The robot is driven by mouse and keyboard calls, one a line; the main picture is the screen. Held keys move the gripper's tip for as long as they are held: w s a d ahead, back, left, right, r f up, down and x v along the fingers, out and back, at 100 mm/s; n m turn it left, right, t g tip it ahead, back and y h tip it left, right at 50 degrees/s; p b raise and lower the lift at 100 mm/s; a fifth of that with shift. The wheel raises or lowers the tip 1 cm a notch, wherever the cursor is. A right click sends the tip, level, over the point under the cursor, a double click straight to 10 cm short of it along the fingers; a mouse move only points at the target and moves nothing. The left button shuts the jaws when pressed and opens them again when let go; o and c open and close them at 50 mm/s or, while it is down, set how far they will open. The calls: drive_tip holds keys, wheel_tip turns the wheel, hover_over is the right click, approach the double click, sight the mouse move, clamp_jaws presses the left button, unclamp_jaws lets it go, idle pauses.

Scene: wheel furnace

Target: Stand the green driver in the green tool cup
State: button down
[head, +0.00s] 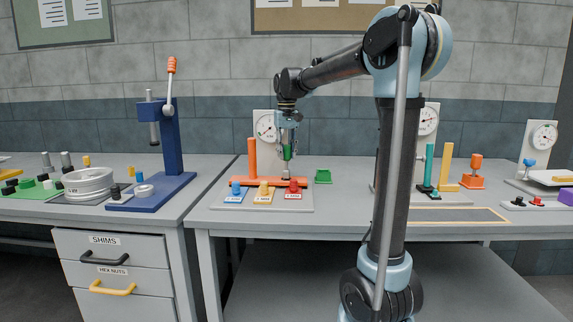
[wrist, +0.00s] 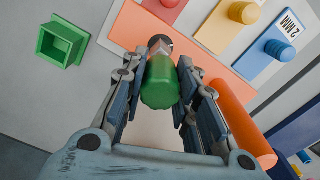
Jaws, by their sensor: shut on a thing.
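The green driver (head: 287,153) is upright in my gripper (head: 288,146), over the orange base plate behind the coloured knobs. In the wrist view its green handle (wrist: 160,84) lies between the two fingers of my gripper (wrist: 161,64), which are shut on it. The driver's far end is near the orange plate; I cannot tell whether it touches. The green tool cup (head: 323,176) stands on the bench just right of the plate. In the wrist view the cup (wrist: 62,42) is square, open and empty at upper left, apart from the driver.
The orange post (head: 253,158) rises close left of my gripper. Blue, yellow and red knobs (head: 264,187) sit in front on a grey board. A dial gauge (head: 265,128) stands behind. Bench space right of the cup is clear.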

drive_tip(key=shift+r, duration=2.35)
drive_tip(key=shift+d, duration=0.1)
drive_tip(key=w+d+f, duration=0.1)
drive_tip(key=w+d, duration=0.3)
drive_tip(key=d, duration=0.3)
drive_tip(key=w+d+f, duration=0.1)
drive_tip(key=w+d, duration=0.4)
drive_tip(key=d, duration=0.3)
drive_tip(key=shift+f, duration=0.3)
drive_tip(key=shift+f, duration=2.9)
idle(0.6)
drive_tip(key=c, duration=1.2)
unclamp_jaws()
drive_tip(key=shift+s, duration=0.1)
